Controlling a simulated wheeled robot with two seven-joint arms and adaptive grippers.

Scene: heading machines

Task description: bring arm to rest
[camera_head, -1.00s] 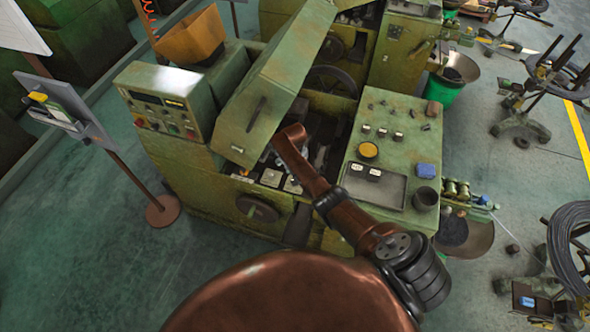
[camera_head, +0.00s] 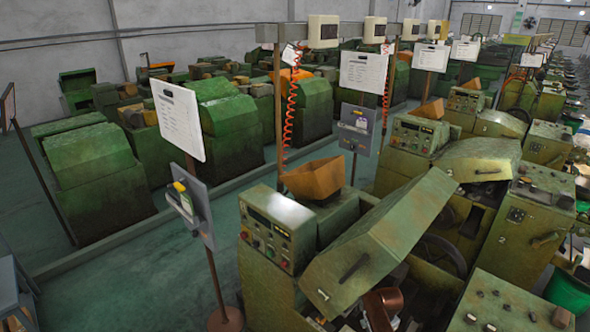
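The rest of that arm lies below the picture. Neither gripper shows in the head view, so I cannot see whether they are open or shut. The nearest green heading machine (camera_head: 272,290) has a control panel (camera_head: 268,238) with buttons and a tilted green cover (camera_head: 378,245) marked 1.
A stand with a grey clipboard board (camera_head: 196,205) is left of the machine. An orange hopper (camera_head: 313,178) sits behind the panel. More green machines fill the right and the back. A green bucket (camera_head: 568,292) is at the right edge. Open floor lies at the left.

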